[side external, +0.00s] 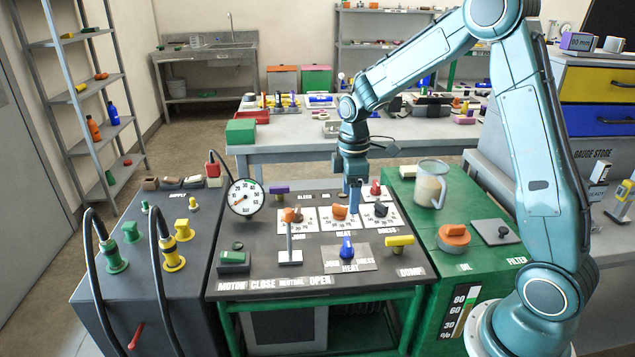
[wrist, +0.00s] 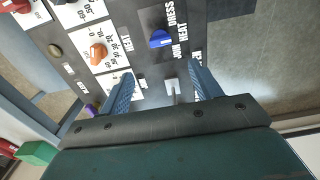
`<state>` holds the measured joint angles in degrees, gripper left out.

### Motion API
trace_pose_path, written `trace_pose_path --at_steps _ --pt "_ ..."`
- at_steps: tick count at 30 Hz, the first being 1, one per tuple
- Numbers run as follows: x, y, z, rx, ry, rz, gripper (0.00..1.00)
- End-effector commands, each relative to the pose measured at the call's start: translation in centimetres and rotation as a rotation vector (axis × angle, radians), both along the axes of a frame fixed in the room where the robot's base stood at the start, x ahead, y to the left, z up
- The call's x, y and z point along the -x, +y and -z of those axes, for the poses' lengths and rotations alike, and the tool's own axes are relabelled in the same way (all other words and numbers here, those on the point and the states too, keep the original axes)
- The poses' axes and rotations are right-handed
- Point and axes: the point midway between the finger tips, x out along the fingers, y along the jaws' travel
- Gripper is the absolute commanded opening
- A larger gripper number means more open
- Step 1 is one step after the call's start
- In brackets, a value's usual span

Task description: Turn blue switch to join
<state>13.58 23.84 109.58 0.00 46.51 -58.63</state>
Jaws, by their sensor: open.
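The blue switch (side external: 347,248) sits on a grey plate marked JOIN, HEAT and DRESS at the front middle of the dark panel. Its handle appears to point toward HEAT, the front label. In the wrist view the blue switch (wrist: 160,38) lies beyond my fingertips, with nothing touching it. My gripper (side external: 354,207) hangs fingers-down above the panel, behind the blue switch in the side view. Its two blue fingers (wrist: 160,74) are apart and hold nothing. The exact height of the fingertips over the panel is hard to tell.
A grey lever (side external: 290,245) stands left of the switch; a yellow handle (side external: 399,241) is at its right. Behind are white dial plates with an orange knob (side external: 340,211) and a black knob (side external: 380,209). A gauge (side external: 245,197) stands at the panel's left edge.

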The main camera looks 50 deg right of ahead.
Motion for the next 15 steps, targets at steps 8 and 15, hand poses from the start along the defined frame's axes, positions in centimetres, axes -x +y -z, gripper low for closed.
trace_pose_path --at_steps 8,15 --pt "0.1 0.0 2.8 -0.001 0.004 0.001 0.64" --pt "0.1 0.0 6.4 -0.001 0.006 0.001 0.64"
